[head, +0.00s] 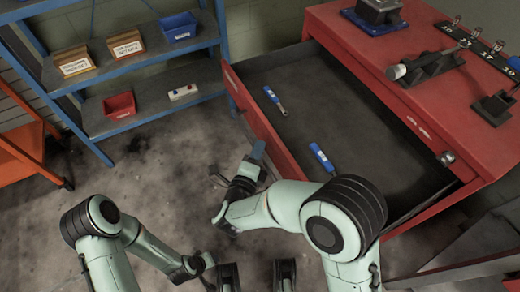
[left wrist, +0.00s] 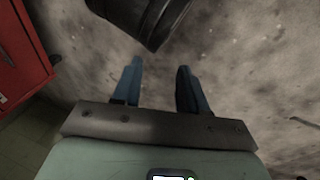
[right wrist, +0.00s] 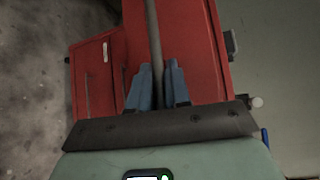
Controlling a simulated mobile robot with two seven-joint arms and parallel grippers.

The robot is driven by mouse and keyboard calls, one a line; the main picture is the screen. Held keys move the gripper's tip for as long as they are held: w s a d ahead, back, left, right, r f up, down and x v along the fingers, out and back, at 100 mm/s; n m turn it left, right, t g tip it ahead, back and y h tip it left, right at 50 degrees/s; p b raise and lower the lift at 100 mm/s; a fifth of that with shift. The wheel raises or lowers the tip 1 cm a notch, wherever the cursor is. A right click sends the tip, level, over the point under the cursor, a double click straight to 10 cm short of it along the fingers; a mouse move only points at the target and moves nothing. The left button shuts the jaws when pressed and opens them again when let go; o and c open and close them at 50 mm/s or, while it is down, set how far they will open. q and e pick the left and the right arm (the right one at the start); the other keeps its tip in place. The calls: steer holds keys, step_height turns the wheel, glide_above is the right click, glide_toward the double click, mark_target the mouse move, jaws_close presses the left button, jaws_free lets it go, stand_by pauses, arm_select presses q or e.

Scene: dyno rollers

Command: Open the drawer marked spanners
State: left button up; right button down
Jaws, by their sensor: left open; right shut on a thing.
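The red cabinet (head: 440,90) has a wide top drawer (head: 330,120) standing open. Two blue-handled tools lie inside it, one near the back left (head: 275,100) and one nearer the front (head: 322,157). My right gripper (head: 257,152) is at the outer side of the drawer's red front. In the right wrist view my right gripper (right wrist: 158,88) is shut on a long grey bar (right wrist: 153,35), the handle along that front. A pale label (right wrist: 105,52) shows on red there, too small to read. My left gripper (left wrist: 160,88) is open and empty, above bare floor.
A blue shelf rack (head: 140,75) with small bins stands at the back left, and an orange unit (head: 25,140) at the far left. Several devices (head: 430,65) stand on the cabinet top. The floor (head: 150,170) between rack and cabinet is clear.

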steer(key=c, duration=1.2)
jaws_free()
arm_select(q)
steer(key=shift+s+d+r+g+p, duration=0.2)
steer(key=shift+s+d+r+p, duration=0.15)
steer(key=shift+s, duration=0.15)
steer(key=shift+s+d+r+g+p, duration=0.2)
steer(key=shift+s+r+p, duration=0.15)
steer(key=shift+s, duration=0.15)
arm_select(e)
steer(key=v, duration=1.3)
steer(key=shift+s, duration=0.25)
